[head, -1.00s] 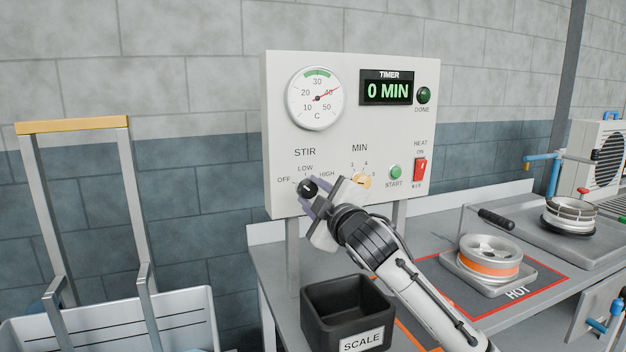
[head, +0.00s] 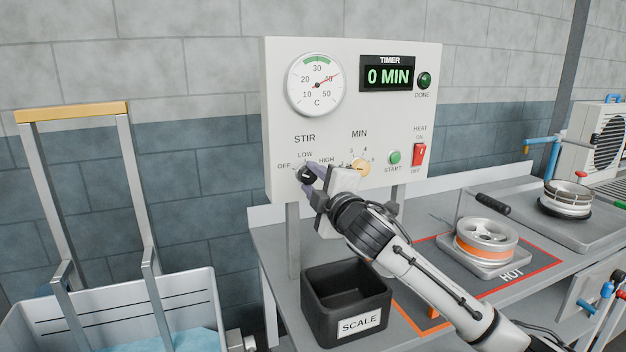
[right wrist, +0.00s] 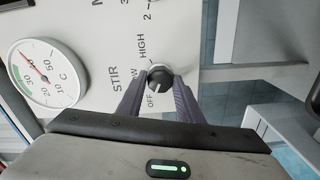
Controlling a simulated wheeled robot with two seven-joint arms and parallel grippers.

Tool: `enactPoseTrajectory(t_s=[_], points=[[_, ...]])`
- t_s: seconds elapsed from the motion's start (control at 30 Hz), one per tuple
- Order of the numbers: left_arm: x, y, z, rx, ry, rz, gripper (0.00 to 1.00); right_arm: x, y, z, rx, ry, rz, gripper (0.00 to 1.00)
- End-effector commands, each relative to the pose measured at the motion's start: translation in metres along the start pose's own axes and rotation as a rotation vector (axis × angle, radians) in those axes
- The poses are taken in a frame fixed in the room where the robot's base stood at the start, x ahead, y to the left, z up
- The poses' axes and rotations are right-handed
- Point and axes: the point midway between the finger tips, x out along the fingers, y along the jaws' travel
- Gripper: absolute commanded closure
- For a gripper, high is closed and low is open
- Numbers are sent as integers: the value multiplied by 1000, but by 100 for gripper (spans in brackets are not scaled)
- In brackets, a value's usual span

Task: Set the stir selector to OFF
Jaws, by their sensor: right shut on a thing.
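The stir selector is a round black knob (head: 305,174) at the lower left of the white control panel (head: 420,70), under the label STIR. OFF is printed to its left, LOW above and HIGH to its right. My right gripper (head: 310,181) is shut on the knob, a finger on either side. In the right wrist view the knob (right wrist: 159,78) sits between the two grey fingertips (right wrist: 160,86), with OFF, LOW and HIGH beside it. I cannot tell for sure which label the knob points to. My left gripper is not in view.
The yellowish MIN knob (head: 361,168) is close to the right of my gripper. The START button (head: 394,158) and red HEAT switch (head: 419,155) are further right. A black SCALE bin (head: 345,300) stands below my arm. An orange-banded wheel (head: 487,240) sits on the bench.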

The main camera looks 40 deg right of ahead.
Motion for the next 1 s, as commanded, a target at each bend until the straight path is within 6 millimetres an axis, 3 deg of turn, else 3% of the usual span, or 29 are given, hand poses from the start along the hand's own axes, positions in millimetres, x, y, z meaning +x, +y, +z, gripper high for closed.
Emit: enactPoseTrajectory(t_s=[0.1, 0.13, 0.23, 0.63, 1.0], points=[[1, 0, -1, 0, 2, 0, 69, 0, -1, 0, -3, -1, -2, 90], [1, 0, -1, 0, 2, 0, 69, 0, -1, 0, -3, -1, -2, 64], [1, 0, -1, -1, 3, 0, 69, 0, -1, 0, -2, -1, -1, 49], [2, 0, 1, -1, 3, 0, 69, -8, -1, 0, -1, 0, 1, 49], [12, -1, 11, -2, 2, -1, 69, -74, -3, 0, -3, 2, -1, 49]])
